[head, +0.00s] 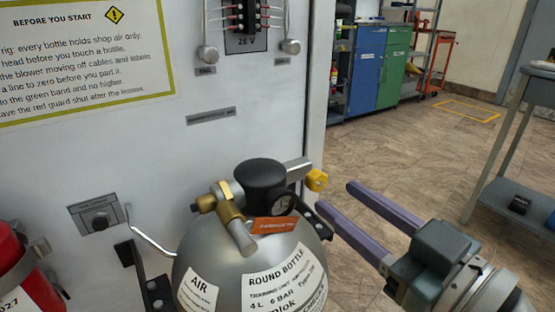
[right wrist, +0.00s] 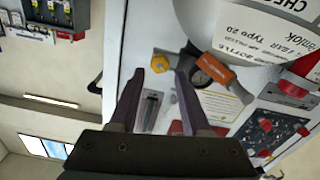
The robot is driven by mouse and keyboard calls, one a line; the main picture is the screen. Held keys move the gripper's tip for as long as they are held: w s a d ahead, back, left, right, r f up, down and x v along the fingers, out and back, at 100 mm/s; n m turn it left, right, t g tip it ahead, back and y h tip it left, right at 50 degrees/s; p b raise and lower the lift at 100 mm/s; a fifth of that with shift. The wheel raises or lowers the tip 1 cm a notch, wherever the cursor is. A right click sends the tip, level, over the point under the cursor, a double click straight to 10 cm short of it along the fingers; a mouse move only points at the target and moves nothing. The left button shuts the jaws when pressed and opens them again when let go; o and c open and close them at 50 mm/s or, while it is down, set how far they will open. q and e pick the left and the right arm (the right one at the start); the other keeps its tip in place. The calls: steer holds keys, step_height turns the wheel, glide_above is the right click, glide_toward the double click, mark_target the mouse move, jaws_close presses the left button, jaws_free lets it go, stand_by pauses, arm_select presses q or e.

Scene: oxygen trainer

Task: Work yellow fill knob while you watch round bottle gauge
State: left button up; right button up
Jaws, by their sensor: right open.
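The yellow fill knob (head: 316,180) sticks out to the right of the round bottle's valve; it also shows in the right wrist view (right wrist: 160,63). The round bottle (head: 215,254) is silver with white labels. Its gauge (head: 285,204) is a small dark dial beside the black cap, partly behind an orange tag; its reading is too small to tell. My right gripper (head: 334,202) is open, its two purple fingers pointing toward the knob from the right. In the right wrist view the knob lies just beyond the fingertips (right wrist: 167,66), apart from them. My left gripper is out of view.
An orange tag (head: 273,225) and a brass fitting (head: 229,206) crowd the valve. A red bottle (head: 22,275) stands at far left. The white panel (head: 160,130) rises behind. A grey shelf table (head: 500,150) is at right, with open floor between.

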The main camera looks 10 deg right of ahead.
mark_target(320, 183)
steer(key=shift+b+x, duration=0.4)
steer(key=shift+x, duration=1.95)
steer(key=shift+c, duration=0.4)
jaws_close()
